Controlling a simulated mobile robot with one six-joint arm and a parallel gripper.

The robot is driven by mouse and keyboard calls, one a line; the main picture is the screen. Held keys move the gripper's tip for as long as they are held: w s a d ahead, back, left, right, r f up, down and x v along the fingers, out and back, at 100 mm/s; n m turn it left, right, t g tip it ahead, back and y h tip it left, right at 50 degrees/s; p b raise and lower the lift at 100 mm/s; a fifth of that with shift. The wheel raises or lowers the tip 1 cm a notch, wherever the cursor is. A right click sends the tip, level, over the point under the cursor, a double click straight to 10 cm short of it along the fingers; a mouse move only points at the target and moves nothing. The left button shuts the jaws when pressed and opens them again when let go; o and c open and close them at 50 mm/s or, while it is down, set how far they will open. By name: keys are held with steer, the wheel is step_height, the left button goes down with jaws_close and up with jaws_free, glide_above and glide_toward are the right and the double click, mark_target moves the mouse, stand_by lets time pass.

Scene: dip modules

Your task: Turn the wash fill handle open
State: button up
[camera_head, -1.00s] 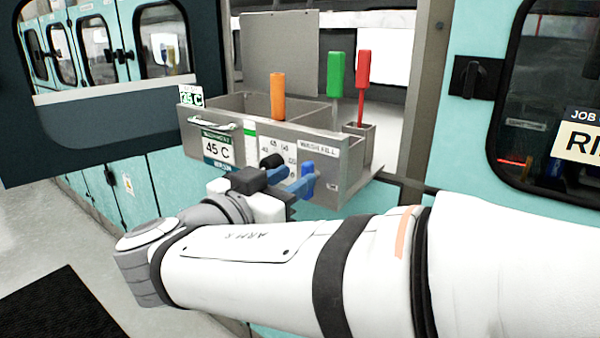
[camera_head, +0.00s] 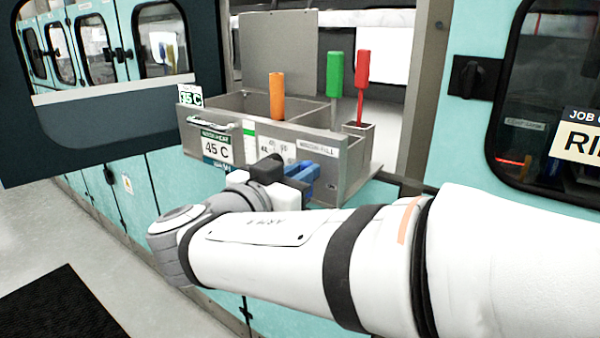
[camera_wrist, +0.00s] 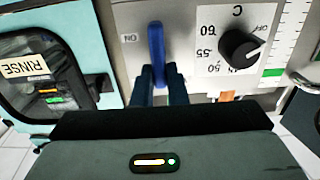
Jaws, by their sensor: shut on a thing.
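The wash fill handle, a blue lever (camera_wrist: 157,45), stands on the grey front panel of the metal bath in the wrist view. Part of it also shows in the head view (camera_head: 321,156), below the "WASH FILL" label. My gripper (camera_wrist: 158,78) is shut on the lower part of the lever, with one dark finger on each side. In the head view my gripper (camera_head: 303,176) is at the panel's right part, and it partly hides the lever. A small "ON" mark (camera_wrist: 129,38) is left of the lever in the wrist view.
A black dial (camera_wrist: 241,47) with temperature marks is close beside the lever. A teal door with a window is at right.

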steer(key=shift+f+n+b, duration=0.1)
steer(key=shift+n+b, duration=0.2)
jaws_close()
steer(key=shift+w+a+f+n+b, duration=0.1)
steer(key=shift+w+a+f+n, duration=0.15)
steer(key=shift+n, duration=2.6)
steer(key=shift+w+a+f+n+b, duration=0.15)
steer(key=shift+a+f+n, duration=0.15)
steer(key=shift+n, duration=2.6)
steer(key=shift+w+a+f+n+b, duration=0.1)
steer(key=shift+w+a+f+n, duration=0.15)
steer(key=shift+n, duration=2.6)
steer(key=shift+f, duration=0.15)
steer(key=o, duration=0.7)
jaws_free()
steer(key=v, duration=0.8)
